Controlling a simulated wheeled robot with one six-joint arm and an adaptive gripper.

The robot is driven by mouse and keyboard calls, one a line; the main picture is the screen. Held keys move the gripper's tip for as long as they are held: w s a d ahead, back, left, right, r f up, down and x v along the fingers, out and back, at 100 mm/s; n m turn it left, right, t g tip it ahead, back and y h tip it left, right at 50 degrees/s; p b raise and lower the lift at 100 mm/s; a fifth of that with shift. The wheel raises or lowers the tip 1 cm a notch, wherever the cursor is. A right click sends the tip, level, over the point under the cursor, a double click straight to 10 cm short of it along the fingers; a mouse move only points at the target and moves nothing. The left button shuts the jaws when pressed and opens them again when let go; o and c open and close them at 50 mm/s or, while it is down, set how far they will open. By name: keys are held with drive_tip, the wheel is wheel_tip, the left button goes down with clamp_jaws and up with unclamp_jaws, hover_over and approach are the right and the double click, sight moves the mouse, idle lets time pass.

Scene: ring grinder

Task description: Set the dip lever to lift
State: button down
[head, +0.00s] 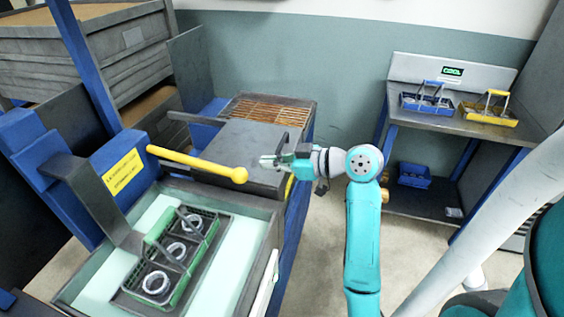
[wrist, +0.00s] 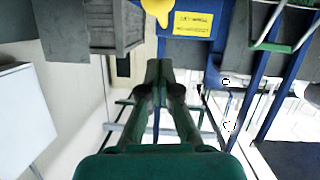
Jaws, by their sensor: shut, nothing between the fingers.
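The dip lever (head: 195,163) is a yellow bar with a ball at its right end. It sticks out to the right from the blue machine post, above the tank, sloping slightly down to the ball. Part of it shows at the top edge of the wrist view (wrist: 157,9). My gripper (head: 264,162) is shut and empty, just right of the ball; a small gap seems to separate them. In the wrist view its closed fingertips (wrist: 160,64) point toward the lever. A green basket (head: 177,252) with several metal rings sits in the tank of pale liquid, under a grey hanger arm.
A yellow label (head: 123,172) is on the blue post. A grey machine top (head: 235,148) lies behind and below my gripper. The tank rim (head: 250,270) is in front. A bench (head: 450,122) at the right holds a blue basket (head: 424,103) and a yellow basket (head: 488,113).

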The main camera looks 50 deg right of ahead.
drive_tip(key=w+a+f, duration=0.1)
drive_tip(key=w+f, duration=0.3)
drive_tip(key=w, duration=0.2)
drive_tip(key=shift+a+f, duration=0.2)
drive_tip(key=shift+f, duration=0.2)
drive_tip(key=shift+f, duration=2.55)
